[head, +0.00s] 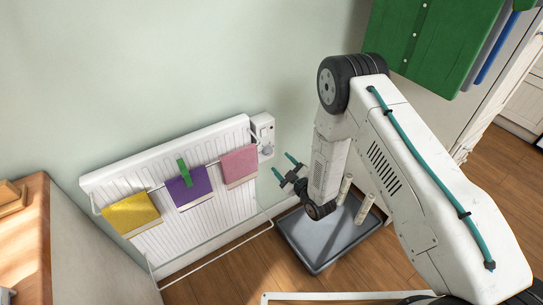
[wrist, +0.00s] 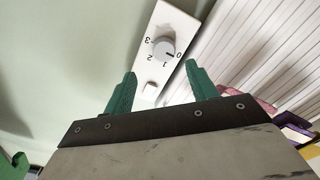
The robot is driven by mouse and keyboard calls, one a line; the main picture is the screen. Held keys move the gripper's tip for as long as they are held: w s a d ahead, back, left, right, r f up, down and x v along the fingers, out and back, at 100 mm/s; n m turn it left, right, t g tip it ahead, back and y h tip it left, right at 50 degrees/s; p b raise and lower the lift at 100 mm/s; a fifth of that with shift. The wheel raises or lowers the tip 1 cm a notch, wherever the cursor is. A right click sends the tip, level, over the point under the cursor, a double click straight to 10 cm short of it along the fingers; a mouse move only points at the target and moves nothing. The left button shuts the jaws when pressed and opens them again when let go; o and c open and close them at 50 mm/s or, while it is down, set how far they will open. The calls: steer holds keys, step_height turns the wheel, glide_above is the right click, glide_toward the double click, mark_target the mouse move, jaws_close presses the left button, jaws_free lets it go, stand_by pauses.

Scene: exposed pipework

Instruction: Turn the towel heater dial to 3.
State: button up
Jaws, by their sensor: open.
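The towel heater (head: 175,200) is a white ribbed panel on the wall. A white control box (head: 261,126) is at its upper right end. In the wrist view, the box's grey round dial (wrist: 164,48) has printed marks 0, 1, 2 and 3 around it, upside down. Its dark pointer line points towards the 0. My gripper (head: 282,163) has teal fingers and is open and empty, a little right of the control box in the head view. In the wrist view, the open fingers (wrist: 160,69) are apart, with the box and dial beyond the gap.
Yellow (head: 131,213), purple (head: 188,188) and pink (head: 239,166) towels hang on the heater rail. A grey tray (head: 309,251) lies on the floor below my arm. A wooden-topped counter (head: 24,225) stands at left, and green cloth (head: 430,35) hangs at upper right.

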mark_target(269, 153)
steer(key=x, duration=0.7)
steer(key=shift+a+f, duration=0.3)
steer(key=c, duration=1)
